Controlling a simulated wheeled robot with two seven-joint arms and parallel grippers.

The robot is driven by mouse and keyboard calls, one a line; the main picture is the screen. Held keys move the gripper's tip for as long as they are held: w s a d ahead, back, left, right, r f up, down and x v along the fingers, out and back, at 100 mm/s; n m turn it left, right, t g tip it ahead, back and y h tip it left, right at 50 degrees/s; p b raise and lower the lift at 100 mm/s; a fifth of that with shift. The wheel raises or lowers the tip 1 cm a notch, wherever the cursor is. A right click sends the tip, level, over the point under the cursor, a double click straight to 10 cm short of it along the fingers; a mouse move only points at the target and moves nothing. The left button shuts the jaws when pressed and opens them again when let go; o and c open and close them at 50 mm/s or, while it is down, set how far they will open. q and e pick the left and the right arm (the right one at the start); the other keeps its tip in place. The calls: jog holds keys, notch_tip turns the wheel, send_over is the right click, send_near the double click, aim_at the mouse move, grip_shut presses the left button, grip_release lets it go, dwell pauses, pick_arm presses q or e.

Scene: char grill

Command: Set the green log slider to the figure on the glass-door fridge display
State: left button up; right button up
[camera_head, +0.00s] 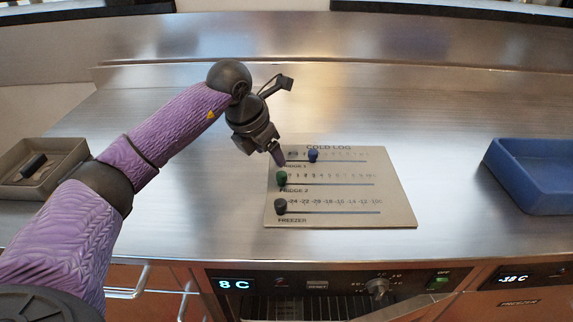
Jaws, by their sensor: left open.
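The cold log board (400,205) lies on the steel counter with three slider rows. The green slider (282,178) sits at the left end of the middle row, marked Fridge 2. My left gripper (278,158) is open, its fingertips just above and behind the green slider in the picture; I cannot tell whether they touch it. The display (234,284) on the front below the counter, over what looks like a glass or grated door, reads 8 C. The small scale figures are hard to read.
A blue slider (313,155) is on the top row and a black slider (280,206) at the left of the Freezer row. A blue tray (535,195) stands right, a brown tray (20,188) with a dark item left. The freezer display (513,279) is lower right.

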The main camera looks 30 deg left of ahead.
aim_at(281, 174)
pick_arm(q)
jog(key=b+x, duration=0.1)
jog(key=x, duration=0.6)
jog(key=shift+f+b, duration=0.15)
jog(key=shift+b, duration=0.15)
jog(key=shift+d, duration=0.1)
jog(key=shift+c, duration=0.6)
jog(key=c, duration=0.5)
grip_shut()
pick_arm(e)
jog(key=shift+s+d+f, duration=0.2)
jog(key=shift+d+f, duration=0.1)
jog(key=shift+f, duration=0.2)
jog(key=shift+s+d+f, duration=0.15)
jog(key=shift+d+f, duration=0.15)
jog(key=shift+f, duration=0.2)
jog(key=shift+s, duration=0.4)
jog(key=shift+w, duration=0.3)
